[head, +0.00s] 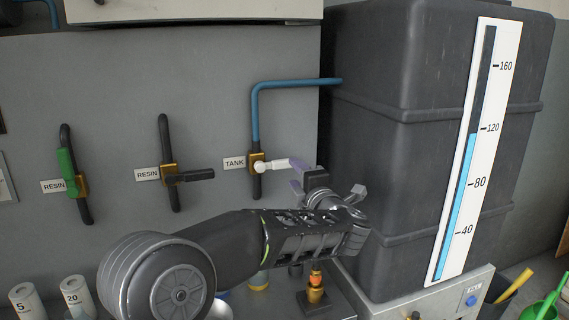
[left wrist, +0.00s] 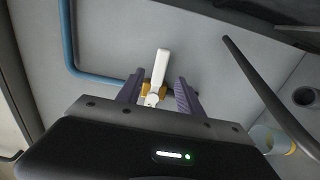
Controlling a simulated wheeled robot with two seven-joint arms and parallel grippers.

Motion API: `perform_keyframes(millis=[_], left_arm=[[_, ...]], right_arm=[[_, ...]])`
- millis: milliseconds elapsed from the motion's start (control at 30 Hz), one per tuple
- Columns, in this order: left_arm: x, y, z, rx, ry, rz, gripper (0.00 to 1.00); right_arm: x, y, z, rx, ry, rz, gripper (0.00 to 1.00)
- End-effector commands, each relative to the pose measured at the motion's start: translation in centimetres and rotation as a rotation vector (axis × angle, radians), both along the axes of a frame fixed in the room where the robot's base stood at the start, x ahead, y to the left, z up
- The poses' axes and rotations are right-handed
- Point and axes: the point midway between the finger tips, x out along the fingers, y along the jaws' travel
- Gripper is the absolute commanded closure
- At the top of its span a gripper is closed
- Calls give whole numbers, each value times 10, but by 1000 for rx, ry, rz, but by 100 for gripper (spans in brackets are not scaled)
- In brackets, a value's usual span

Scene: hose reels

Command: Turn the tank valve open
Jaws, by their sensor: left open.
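The tank valve has a brass body (head: 257,160) on a dark pipe beside the "TANK" label (head: 234,163). Its white handle (head: 280,164) lies about level and points right, across the pipe. My left gripper (head: 301,184) is open at the handle's right end, and its purple finger partly overlaps the end. In the left wrist view, the white handle (left wrist: 162,66) passes between the two purple fingers of my open left gripper (left wrist: 158,92), with gaps on both sides. I see no clear contact. My right gripper is not in view.
The dark tank (head: 375,150) stands close on the right, with a level gauge (head: 476,150) reading about 120. Two resin valves, one green-handled (head: 66,172) and one black-handled (head: 195,176), are on the wall to the left. A blue pipe (head: 256,115) runs above the tank valve.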

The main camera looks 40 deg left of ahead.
Motion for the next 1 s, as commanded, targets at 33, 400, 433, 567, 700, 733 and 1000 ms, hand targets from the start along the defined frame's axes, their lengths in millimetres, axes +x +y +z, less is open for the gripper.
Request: perform_keyframes(millis=[33,400,433,567,700,733,1000], left_arm=[[0,1,0,0,0,1,56],[24,35,1,2,2,2,56],[26,39,1,2,1,3,56],[37,54,1,1,1,2,56],[44,63,0,0,1,1,56],[44,64,0,0,0,1,56],[44,65,0,0,0,0,57]], right_arm=[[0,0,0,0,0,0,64],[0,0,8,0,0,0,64],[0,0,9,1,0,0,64],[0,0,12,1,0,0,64],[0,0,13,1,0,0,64],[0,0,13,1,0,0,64],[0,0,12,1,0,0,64]])
